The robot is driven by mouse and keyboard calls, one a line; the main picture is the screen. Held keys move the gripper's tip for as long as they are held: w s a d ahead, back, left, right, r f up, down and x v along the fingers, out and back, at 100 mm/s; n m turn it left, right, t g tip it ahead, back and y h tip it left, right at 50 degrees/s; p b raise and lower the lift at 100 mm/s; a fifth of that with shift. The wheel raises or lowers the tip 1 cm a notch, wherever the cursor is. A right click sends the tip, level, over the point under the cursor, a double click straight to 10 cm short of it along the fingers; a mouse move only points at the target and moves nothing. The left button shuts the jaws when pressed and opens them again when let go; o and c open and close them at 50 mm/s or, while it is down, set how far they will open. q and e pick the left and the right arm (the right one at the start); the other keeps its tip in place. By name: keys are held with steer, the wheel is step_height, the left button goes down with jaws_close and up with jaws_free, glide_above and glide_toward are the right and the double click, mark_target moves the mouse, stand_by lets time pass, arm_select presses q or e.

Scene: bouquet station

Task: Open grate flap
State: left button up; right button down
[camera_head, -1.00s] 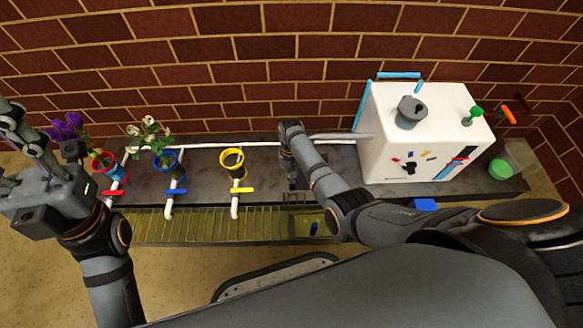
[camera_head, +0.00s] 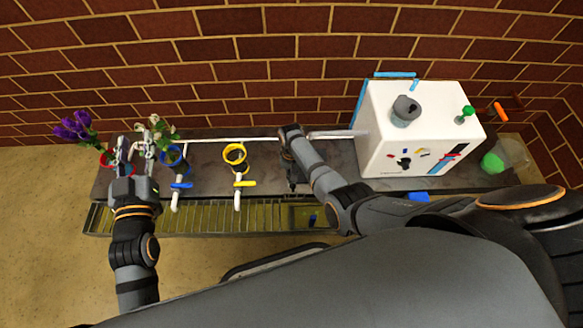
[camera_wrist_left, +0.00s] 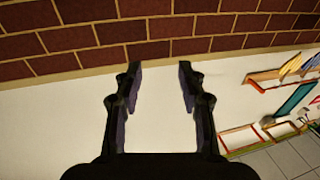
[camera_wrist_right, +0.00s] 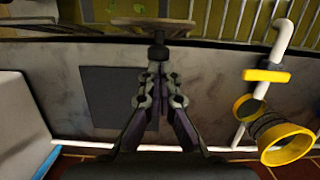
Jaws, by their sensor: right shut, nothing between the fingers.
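The grate (camera_head: 200,218) runs along the front edge of the dark counter. At its right end is a yellowish recessed section (camera_head: 305,215) with a small blue thing inside. I cannot tell a separate flap there for sure. My right gripper (camera_head: 292,186) points down over the counter just behind that section. In the right wrist view, its fingers (camera_wrist_right: 157,78) are shut and empty, near a dark stem under a brown disc (camera_wrist_right: 155,27). Whether they touch the stem is unclear. My left gripper (camera_head: 135,150) is by the red pot; in its wrist view the fingers (camera_wrist_left: 158,75) are apart and empty.
A white box machine (camera_head: 385,130) occupies the counter's right part. A dark square panel (camera_wrist_right: 105,115) lies flat on the counter. Purple flowers (camera_head: 75,128) stand far left.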

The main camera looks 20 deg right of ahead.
arm_select(q)
step_height(320, 180, down, 9)
steer(key=s+g, duration=0.2)
steer(key=g, duration=0.2)
steer(key=shift+d+r+p, duration=0.15)
steer(key=shift+p, duration=0.2)
arm_select(e)
steer(key=shift+s, duration=0.25)
